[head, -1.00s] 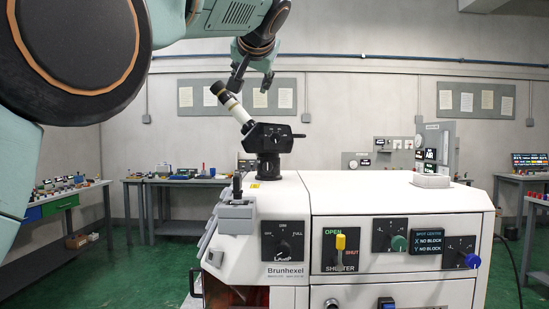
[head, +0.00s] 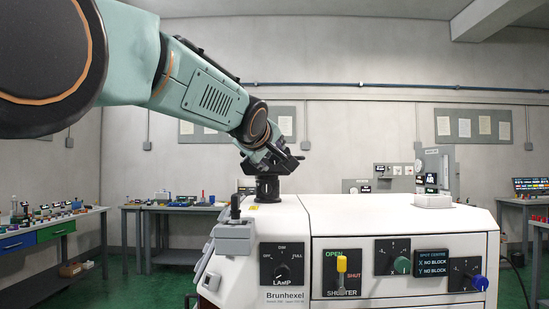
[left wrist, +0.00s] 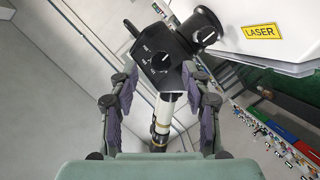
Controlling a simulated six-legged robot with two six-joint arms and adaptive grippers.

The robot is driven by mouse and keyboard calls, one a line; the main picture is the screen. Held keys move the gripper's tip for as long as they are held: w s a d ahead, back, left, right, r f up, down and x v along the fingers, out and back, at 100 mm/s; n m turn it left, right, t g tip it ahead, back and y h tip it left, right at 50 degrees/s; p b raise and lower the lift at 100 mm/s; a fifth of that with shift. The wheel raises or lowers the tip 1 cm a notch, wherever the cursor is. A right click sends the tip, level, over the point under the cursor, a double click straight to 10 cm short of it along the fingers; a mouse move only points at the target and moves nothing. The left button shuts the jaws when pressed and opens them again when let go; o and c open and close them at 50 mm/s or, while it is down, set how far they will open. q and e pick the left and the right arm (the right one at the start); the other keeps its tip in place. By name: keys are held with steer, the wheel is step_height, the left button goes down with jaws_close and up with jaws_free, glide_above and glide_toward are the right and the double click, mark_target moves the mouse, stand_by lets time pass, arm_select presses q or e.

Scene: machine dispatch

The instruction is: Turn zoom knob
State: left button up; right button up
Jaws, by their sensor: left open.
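The black microscope head (left wrist: 165,50) fills the top middle of the left wrist view. A round dial (left wrist: 160,63) with small white marks sits on its face; I cannot read the lettering. Its white tube (left wrist: 162,115) runs down between the fingers of my left gripper (left wrist: 160,103). The gripper is open, with one finger on each side of the tube and no clear contact. In the head view my left gripper (head: 268,155) is at the microscope and hides most of it. The black mount (head: 268,188) shows below. My right gripper is out of view.
The white Brunhexel machine (head: 400,213) carries a lamp dial (head: 282,264), a yellow shutter lever (head: 341,264), a green knob (head: 402,265) and a blue knob (head: 479,283). Benches with small parts (head: 55,238) stand behind left.

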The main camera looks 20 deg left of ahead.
mark_target(274, 159)
arm_select(q)
steer(key=p+x, duration=0.1)
steer(key=x, duration=0.4)
steer(key=shift+s, duration=0.1)
steer(key=shift+a, duration=0.1)
steer(key=shift+f, duration=0.1)
steer(key=c, duration=0.5)
jaws_close()
